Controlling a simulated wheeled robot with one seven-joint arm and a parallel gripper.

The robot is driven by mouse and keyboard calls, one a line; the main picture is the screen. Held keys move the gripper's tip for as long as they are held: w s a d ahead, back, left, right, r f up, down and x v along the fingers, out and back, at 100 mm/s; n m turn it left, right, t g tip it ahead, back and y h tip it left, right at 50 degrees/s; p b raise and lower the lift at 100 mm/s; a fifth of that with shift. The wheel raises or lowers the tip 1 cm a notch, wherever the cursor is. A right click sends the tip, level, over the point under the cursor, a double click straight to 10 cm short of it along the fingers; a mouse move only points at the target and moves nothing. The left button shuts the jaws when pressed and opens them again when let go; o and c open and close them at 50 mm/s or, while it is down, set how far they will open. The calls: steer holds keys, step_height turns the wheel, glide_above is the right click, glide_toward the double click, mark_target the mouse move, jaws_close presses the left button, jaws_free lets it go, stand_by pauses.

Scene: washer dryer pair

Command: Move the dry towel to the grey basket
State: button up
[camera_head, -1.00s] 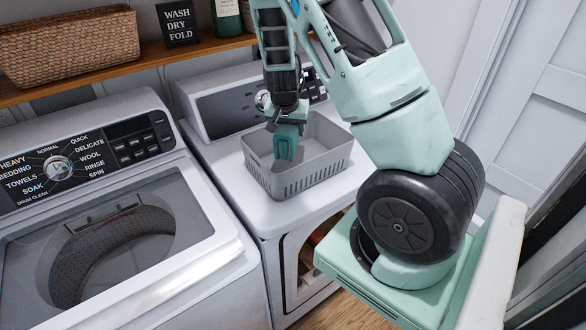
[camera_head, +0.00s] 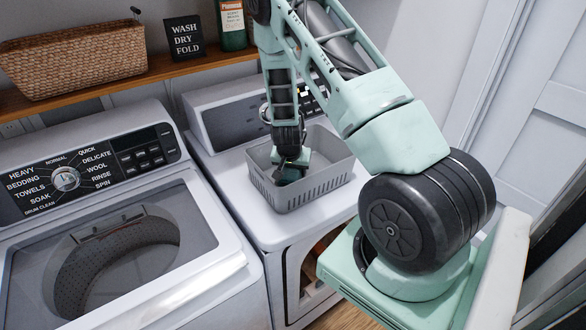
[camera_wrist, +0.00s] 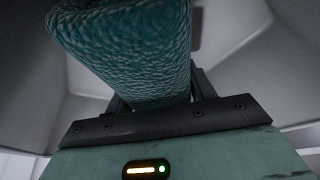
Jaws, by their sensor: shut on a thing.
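The grey basket (camera_head: 315,190) with slotted sides stands on top of the right-hand machine. My gripper (camera_head: 292,170) reaches down into it, with its lower end partly hidden behind the near wall. In the wrist view, a teal, bumpy-textured towel (camera_wrist: 125,50) is held between the jaws and extends away from my gripper. The towel is hard to tell from my teal gripper in the head view. Whether it touches the basket floor cannot be seen.
A washer (camera_head: 120,265) with an open tub stands left of the dryer (camera_head: 270,230), whose front opening shows. A wooden shelf (camera_head: 150,73) above holds a wicker basket (camera_head: 75,60), a black sign (camera_head: 184,38) and a green bottle (camera_head: 232,25).

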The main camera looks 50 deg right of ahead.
steer(key=shift+f, duration=0.2)
steer(key=o, duration=1.2)
steer(key=shift+r, duration=0.1)
